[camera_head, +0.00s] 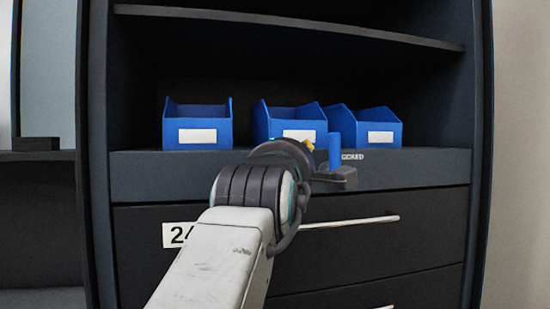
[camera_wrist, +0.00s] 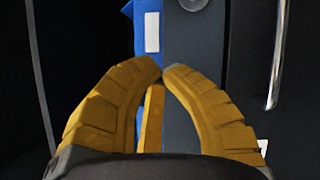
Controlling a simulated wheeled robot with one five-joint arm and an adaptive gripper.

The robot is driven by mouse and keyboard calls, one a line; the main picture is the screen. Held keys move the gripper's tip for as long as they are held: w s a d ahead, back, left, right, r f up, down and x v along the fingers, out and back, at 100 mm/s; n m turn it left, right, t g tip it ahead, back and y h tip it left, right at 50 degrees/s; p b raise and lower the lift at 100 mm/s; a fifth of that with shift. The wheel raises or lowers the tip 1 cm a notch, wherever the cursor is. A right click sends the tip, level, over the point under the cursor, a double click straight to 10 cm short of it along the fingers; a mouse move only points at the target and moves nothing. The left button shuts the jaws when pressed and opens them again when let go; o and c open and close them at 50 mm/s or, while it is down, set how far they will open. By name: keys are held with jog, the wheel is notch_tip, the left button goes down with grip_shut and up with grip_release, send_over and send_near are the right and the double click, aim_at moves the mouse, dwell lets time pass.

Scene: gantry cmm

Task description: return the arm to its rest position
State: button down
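My gripper (camera_head: 308,146) is at the end of my arm, in front of the shelf edge in the head view and mostly hidden by my wrist. In the wrist view its two ribbed yellow fingers (camera_wrist: 163,70) come together at the tips, with no object visible between the tips. A narrow yellow bar shows between the fingers lower down; I cannot tell whether it is part of the gripper. My arm reaches forward from the bottom of the head view, away from my body.
Three blue bins with white labels stand on the shelf: left (camera_head: 197,124), middle (camera_head: 290,118) and right (camera_head: 378,128). The middle one is partly hidden by my arm. Below are dark drawers (camera_head: 420,235) with a bar handle (camera_head: 350,222) and a number label (camera_head: 177,235).

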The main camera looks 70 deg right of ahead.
jog(key=shift+s+a, duration=0.1)
jog(key=shift+a, duration=0.5)
jog(key=w+a+f+m+t+y+p, duration=0.1)
jog(key=w+a+f+t+y+p, duration=0.2)
jog(key=w+a+f+y+p, duration=0.55)
jog(key=w+a+f+m+t+y+p, duration=0.15)
jog(key=w+a+f+y+p, duration=0.3)
jog(key=w, duration=0.65)
jog(key=s+a+f+m+g+y+p, duration=0.1)
jog(key=s+a+f+g+y+p, duration=0.1)
jog(key=a+f, duration=0.4)
jog(key=s+a+f+g+y+p, duration=0.2)
jog(key=s+a+f+p, duration=0.4)
jog(key=a, duration=0.9)
jog(key=shift+a+f+m+y+p, duration=0.3)
jog(key=shift+a+m+y+p, duration=0.05)
jog(key=shift+y, duration=0.55)
jog(key=shift+g, duration=0.25)
